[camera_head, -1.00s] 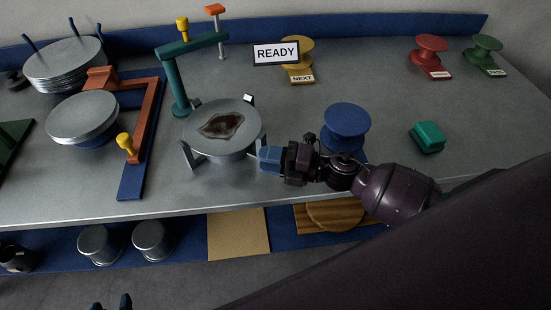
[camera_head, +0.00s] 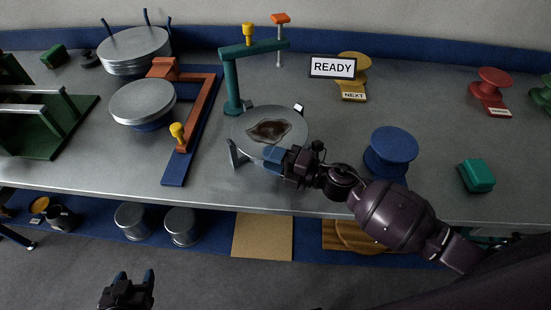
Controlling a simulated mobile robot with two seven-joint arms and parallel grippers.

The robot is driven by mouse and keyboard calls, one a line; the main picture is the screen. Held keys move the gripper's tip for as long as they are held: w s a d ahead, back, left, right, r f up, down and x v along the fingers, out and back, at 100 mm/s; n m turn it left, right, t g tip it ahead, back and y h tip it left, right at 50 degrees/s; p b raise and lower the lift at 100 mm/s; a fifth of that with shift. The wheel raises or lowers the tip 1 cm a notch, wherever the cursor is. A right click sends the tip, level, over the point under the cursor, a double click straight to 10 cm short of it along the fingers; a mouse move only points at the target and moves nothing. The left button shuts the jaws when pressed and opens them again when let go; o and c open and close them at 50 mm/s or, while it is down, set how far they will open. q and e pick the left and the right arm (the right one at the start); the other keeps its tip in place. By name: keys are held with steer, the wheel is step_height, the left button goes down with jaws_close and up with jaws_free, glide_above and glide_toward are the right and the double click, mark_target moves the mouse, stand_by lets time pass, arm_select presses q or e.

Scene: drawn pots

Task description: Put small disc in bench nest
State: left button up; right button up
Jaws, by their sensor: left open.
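A grey disc with a brown patch (camera_head: 254,119) lies on a legged stand (camera_head: 235,153) in the middle of the bench. Another grey disc (camera_head: 141,98) sits on a blue round base (camera_head: 150,126) to its left. A stack of grey discs (camera_head: 134,47) stands between blue posts at the back left. I cannot tell which is the small disc or which holder is the bench nest. My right gripper (camera_head: 272,155) is at the front edge of the stained disc; its finger gap is hidden. My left gripper (camera_head: 128,279) is open and empty, low in front of the bench.
An orange bracket (camera_head: 203,104) and a teal post with an arm (camera_head: 231,84) stand near the discs. A blue spool (camera_head: 391,147) and a teal block (camera_head: 477,175) are to the right. A READY sign (camera_head: 333,67) is behind. Metal cans (camera_head: 181,226) stand on the lower shelf.

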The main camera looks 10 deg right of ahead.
steer(key=shift+c, duration=0.3)
jaws_close()
steer(key=shift+w+d, duration=0.1)
steer(key=shift+w, duration=0.05)
